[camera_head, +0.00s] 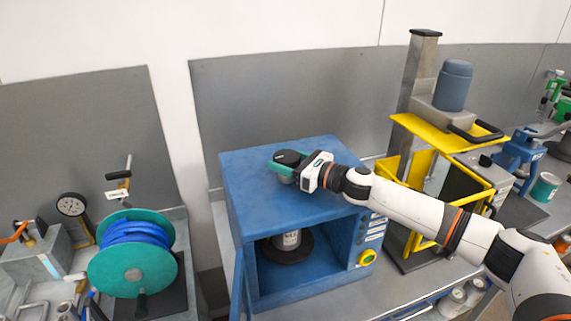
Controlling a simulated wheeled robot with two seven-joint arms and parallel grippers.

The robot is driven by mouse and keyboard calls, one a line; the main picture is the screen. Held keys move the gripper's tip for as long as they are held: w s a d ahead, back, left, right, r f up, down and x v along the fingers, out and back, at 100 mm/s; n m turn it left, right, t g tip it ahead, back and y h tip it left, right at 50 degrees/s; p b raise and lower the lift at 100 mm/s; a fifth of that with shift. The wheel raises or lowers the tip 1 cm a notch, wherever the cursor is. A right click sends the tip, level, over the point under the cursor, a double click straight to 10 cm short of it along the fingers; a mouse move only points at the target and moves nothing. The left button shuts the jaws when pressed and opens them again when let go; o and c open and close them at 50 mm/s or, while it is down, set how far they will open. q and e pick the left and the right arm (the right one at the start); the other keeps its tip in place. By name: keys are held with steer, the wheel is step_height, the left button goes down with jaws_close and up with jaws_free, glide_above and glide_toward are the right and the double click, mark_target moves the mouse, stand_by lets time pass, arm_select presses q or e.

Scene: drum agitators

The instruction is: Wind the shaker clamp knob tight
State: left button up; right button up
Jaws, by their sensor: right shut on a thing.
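The shaker (245,160) is a blue box-shaped cabinet with an open front, standing on the bench. The clamp knob (288,158) is a dark round knob on top of the cabinet. My right gripper (283,165) reaches in from the right and is shut on the knob, its green fingers on either side. Inside the cabinet a can with a pale label (291,239) stands on a dark round plate (287,251). The can's top is hidden by the cabinet's upper edge. My left gripper is not in view.
A teal reel with blue hose (133,271) and a dial gauge (71,205) stand at the left. A yellow-framed machine with a grey motor (454,86) stands close on the right, behind my right arm. The cabinet's blue door (238,285) hangs open at its left.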

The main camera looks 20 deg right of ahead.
steer(key=n+g+y+b, duration=0.1)
steer(key=g+b, duration=0.1)
steer(key=n+g+y+b, duration=0.2)
steer(key=b, duration=0.1)
steer(key=shift+f+n+y, duration=0.2)
steer(key=shift+n+y, duration=0.1)
steer(key=shift+r+n+g+y+b, duration=0.25)
steer(key=shift+n+g+y+b, duration=0.3)
steer(key=shift+g+b, duration=0.5)
steer(key=shift+r, duration=0.1)
steer(key=o, duration=1)
steer(key=shift+c, duration=0.2)
steer(key=b+v, duration=0.2)
steer(key=v, duration=0.3)
steer(key=b+v, duration=0.3)
steer(key=v, duration=0.2)
steer(key=shift+s+d+f, duration=0.2)
steer(key=shift+d+f, duration=0.05)
steer(key=shift+d, duration=0.05)
steer(key=shift+s+d+r, duration=0.2)
steer(key=shift+s+d, duration=0.15)
steer(key=shift+d, duration=0.25)
